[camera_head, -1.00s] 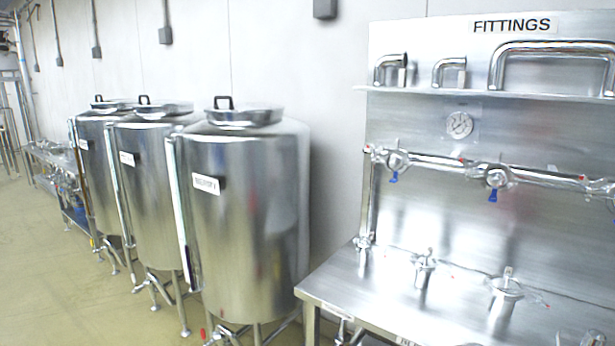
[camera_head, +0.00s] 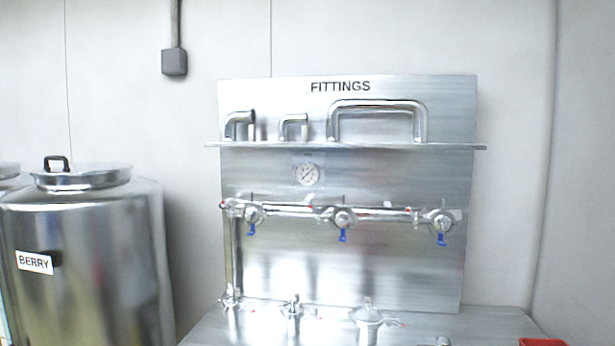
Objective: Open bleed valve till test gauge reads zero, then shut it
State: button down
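A round gauge (camera_head: 308,174) with a white dial is fixed on the steel back panel, below the shelf. Its reading is too small to tell. A horizontal steel pipe (camera_head: 292,210) runs below it with three valves that have blue handles hanging down: a left valve (camera_head: 253,216), a middle valve (camera_head: 343,218) and a right valve (camera_head: 440,222). Small red marks show along the pipe. I cannot tell which part is the bleed valve. My gripper is not in view.
The steel bench (camera_head: 240,328) carries a left fitting (camera_head: 292,310) and a larger one (camera_head: 368,320). Bent pipes (camera_head: 378,105) rest on the shelf (camera_head: 350,146) under the FITTINGS sign. A tank labelled BERRY (camera_head: 95,240) stands at left. A red object (camera_head: 542,342) shows at lower right.

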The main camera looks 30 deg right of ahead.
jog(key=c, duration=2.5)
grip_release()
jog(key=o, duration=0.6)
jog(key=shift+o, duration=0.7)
